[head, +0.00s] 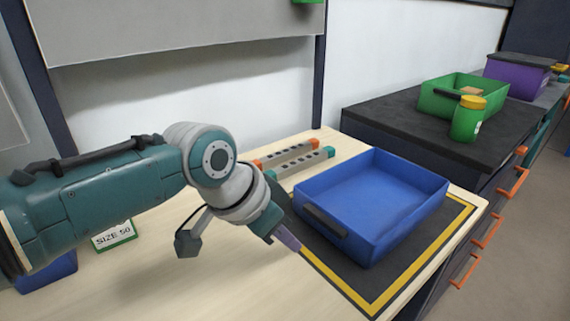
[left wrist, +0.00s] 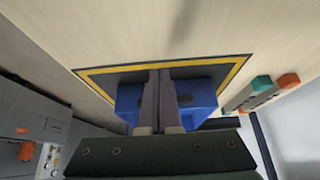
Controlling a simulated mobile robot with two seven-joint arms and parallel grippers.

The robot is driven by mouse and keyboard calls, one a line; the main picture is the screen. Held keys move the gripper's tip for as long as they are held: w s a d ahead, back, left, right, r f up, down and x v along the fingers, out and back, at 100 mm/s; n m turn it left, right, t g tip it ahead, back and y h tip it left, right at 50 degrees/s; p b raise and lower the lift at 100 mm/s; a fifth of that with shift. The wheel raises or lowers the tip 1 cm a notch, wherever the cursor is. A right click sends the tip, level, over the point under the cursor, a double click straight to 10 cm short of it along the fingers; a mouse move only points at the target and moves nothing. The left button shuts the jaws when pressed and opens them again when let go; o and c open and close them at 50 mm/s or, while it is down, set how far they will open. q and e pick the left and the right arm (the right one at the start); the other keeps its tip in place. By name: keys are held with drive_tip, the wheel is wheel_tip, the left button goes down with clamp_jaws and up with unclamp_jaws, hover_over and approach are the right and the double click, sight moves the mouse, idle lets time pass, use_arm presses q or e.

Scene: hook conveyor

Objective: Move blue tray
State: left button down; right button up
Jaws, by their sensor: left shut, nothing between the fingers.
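The blue tray (head: 408,222) is an open, empty box with a dark handle on its near left wall. It sits upright on a black mat with a yellow border (head: 372,302) on the wooden table. My left gripper (head: 289,241) is shut and empty, low over the mat's left edge, just left of the tray's handle side. In the left wrist view the closed fingers (left wrist: 160,78) point at the mat (left wrist: 100,78) and cover the middle of the blue tray (left wrist: 207,98). Whether the fingers touch the tray cannot be told. My right gripper is not in view.
Two grey bars with orange and teal ends (head: 302,160) lie behind the tray. A SIZE 50 sign (head: 114,235) and another blue object (head: 50,274) are at the left, partly behind my arm. A dark counter (head: 400,118) at right holds a green bin (head: 437,104) and green jar (head: 465,126).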

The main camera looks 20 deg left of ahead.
use_arm(q)
drive_tip(key=w+p+v, duration=0.1)
drive_tip(key=p+v, duration=0.2)
drive_tip(key=v, duration=0.5)
drive_tip(key=s+a+r+n+g+y+p, duration=0.1)
drive_tip(key=s+a+r+n+y+p, duration=0.15)
drive_tip(key=s, duration=0.95)
drive_tip(key=s+a+r+n+y+p, duration=0.1)
drive_tip(key=s+a+r+n+p, duration=0.15)
drive_tip(key=s, duration=0.95)
wheel_tip(320, 180, up, 39)
drive_tip(key=p, duration=3.7)
drive_tip(key=shift+a+f, duration=0.2)
drive_tip(key=shift+a, duration=0.15)
